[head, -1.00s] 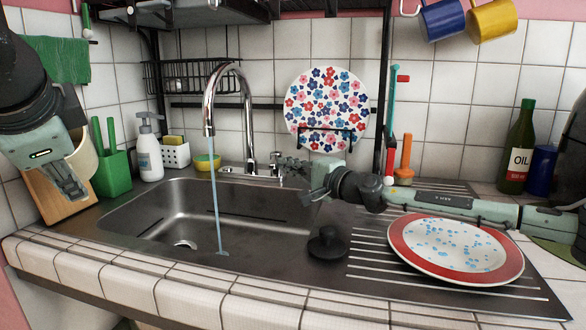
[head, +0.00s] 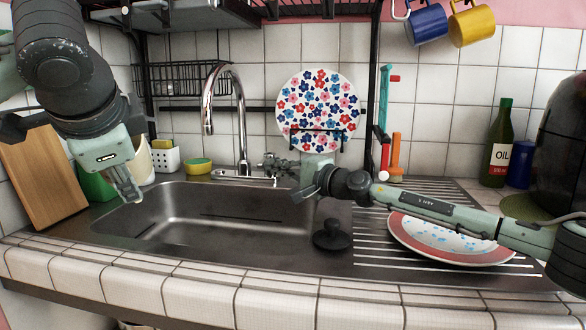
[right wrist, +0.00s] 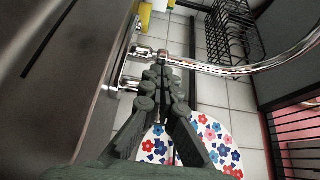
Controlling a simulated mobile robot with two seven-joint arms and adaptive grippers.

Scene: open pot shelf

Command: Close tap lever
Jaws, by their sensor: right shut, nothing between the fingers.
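The chrome tap (head: 240,120) rises behind the steel sink, its spout curving over the basin. No water shows falling from it. My right gripper (head: 268,162) is shut and empty at the tap's right base, where it covers the right lever in the head view. In the right wrist view, the shut fingertips (right wrist: 163,60) are close beside a chrome tap lever (right wrist: 141,52); I cannot tell whether they touch it. My left gripper (head: 127,190) hangs over the left side of the counter, apart from the tap; its opening is unclear.
The sink basin (head: 165,222) is empty. A black plug (head: 331,237) and a red-rimmed plate (head: 470,247) sit on the right drainer. A flowered plate (head: 317,105) stands behind the right gripper. A yellow sponge dish (head: 198,166) is left of the tap.

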